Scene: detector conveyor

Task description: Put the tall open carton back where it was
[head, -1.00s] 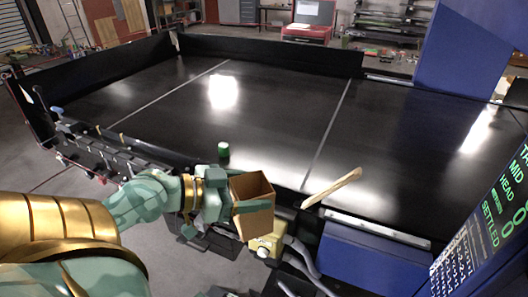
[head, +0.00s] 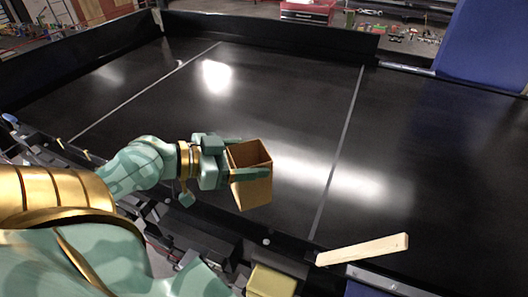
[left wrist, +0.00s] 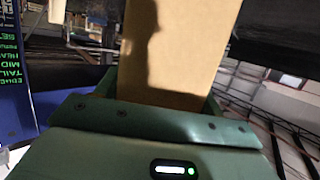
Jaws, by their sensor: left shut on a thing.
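The tall open carton (head: 253,193) is brown, with its open top facing up and a slight tilt in the head view. My left gripper (head: 250,159) is shut on it, with a finger along its near side. In the head view the carton shows against the near part of the black conveyor belt (head: 170,125); its height above the belt is hard to tell. In the left wrist view the carton (left wrist: 172,45) rises from between the green jaws (left wrist: 160,103), its upper part cut off. My right gripper is not in view.
A pale wooden stick (head: 362,249) lies at the belt's near edge, right of the carton. A yellow block-like part (head: 270,282) is below. Dark side walls (head: 270,35) bound the belt at the back. Much of the visible belt is bare.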

